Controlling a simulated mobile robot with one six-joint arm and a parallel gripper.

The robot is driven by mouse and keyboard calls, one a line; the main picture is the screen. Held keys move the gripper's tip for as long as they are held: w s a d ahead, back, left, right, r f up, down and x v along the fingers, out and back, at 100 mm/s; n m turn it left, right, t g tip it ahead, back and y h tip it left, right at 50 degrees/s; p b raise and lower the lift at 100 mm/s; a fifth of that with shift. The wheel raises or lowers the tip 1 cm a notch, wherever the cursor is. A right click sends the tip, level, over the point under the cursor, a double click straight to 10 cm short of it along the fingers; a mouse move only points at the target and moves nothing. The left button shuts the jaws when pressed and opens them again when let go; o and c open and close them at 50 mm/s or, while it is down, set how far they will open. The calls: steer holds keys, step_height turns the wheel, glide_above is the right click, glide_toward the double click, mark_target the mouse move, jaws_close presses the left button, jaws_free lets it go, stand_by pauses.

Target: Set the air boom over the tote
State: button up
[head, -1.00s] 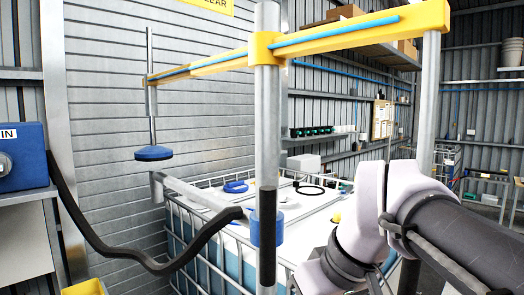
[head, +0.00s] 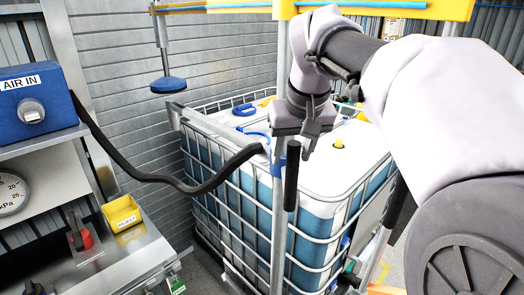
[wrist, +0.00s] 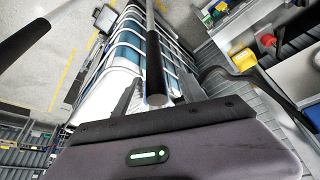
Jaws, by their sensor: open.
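The air boom is a yellow arm (head: 375,9) with a blue pipe, carried on a grey steel post (head: 278,215). A blue round head (head: 168,85) hangs from its left end, beside the tote's left rim, against the slatted wall. The tote (head: 345,165) is a white tank with blue liquid in a wire cage. A black grip (head: 291,175) hangs upright in front of the post. My gripper (head: 296,146) is open at the top of this grip; the wrist view shows its fingers (wrist: 155,95) on either side of the grip (wrist: 154,60). Contact cannot be told.
A black hose (head: 190,188) sags from the blue AIR IN box (head: 33,100) to the post. A bench (head: 115,255) at left carries a yellow bin (head: 121,213). Another dark upright bar (head: 394,207) stands right of the tote, partly hidden by my arm.

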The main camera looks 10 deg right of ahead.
mark_target(290, 164)
steer(key=f, duration=0.1)
steer(key=w+f, duration=0.1)
steer(key=w+d+f, duration=0.1)
steer(key=f, duration=0.1)
steer(key=shift+w, duration=0.15)
steer(key=shift+a+f, duration=0.2)
steer(key=shift+a, duration=0.15)
steer(key=shift+d, duration=0.25)
steer(key=shift+c, duration=1.1)
jaws_close()
